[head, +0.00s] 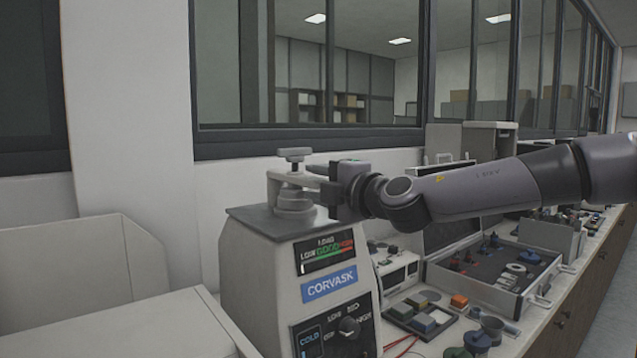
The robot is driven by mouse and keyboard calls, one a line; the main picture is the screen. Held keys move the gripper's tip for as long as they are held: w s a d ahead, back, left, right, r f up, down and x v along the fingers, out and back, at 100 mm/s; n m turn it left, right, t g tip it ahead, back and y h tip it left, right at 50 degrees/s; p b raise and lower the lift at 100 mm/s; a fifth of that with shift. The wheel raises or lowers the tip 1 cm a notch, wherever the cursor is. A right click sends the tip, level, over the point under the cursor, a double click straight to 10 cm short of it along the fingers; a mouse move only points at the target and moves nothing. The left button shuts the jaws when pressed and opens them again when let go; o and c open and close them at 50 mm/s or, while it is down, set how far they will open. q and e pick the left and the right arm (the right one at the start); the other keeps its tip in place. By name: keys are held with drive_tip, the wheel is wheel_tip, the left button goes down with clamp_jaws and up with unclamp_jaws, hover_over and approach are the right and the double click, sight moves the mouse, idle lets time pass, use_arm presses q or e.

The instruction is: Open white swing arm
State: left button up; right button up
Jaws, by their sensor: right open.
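The mounting press (297,285) stands left of centre with its front panel, labels and knob facing me. On its grey top plate sits a round grey closure (293,201). The white swing arm (290,178) lies across above it, with a T-shaped screw handle (295,156) on top. My right gripper (325,183) comes in from the right at the height of the swing arm, with its fingers at the arm's right end. It is open. The gripper body partly hides that end, and I cannot tell whether the fingers touch it. My left gripper is not in view.
White boxes or bins (75,262) stand left of the press. A wall with windows closes off the back.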

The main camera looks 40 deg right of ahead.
clamp_jaws()
drive_tip(key=shift+d, duration=0.15)
